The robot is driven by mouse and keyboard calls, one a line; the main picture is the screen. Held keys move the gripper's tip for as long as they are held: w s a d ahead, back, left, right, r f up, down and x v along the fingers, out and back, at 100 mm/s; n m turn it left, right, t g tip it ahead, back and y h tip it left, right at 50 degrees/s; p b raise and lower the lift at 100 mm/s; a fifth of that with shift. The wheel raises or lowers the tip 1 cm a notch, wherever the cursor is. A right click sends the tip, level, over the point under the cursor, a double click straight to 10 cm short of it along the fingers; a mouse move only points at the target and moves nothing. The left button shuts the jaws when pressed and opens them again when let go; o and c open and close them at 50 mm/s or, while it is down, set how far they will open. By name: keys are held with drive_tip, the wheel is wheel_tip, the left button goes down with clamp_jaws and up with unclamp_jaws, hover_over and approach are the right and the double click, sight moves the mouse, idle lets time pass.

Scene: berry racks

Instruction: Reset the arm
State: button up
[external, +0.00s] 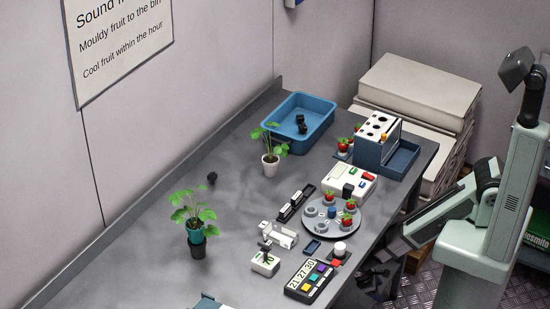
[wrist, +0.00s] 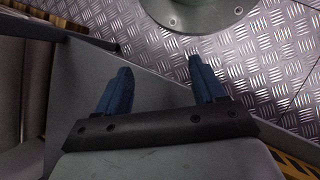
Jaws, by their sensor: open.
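My gripper (wrist: 160,66) is open in the wrist view, its two blue fingers set well apart with nothing between them. It points past a grey panel edge toward the diamond-plate metal floor (wrist: 255,60). In the external view my arm is folded down at the right, beside the table's right edge. The gripper itself cannot be made out clearly there; dark shapes low beside the table edge may be part of it.
The grey table (external: 130,270) holds a blue bin (external: 325,107), potted plants (external: 270,165), a round plate with berries (external: 348,231), a blue-and-white rack (external: 372,135), a keypad timer (external: 311,281) and small devices. White stacked slabs (external: 420,85) stand behind its far right corner.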

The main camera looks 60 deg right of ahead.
drive_tip(key=s+d+r+m+g+y, duration=0.2)
drive_tip(key=s+d+m+y, duration=0.2)
drive_tip(key=s+d, duration=0.6)
drive_tip(key=shift+r+m, duration=0.4)
drive_tip(key=shift+m, duration=0.4)
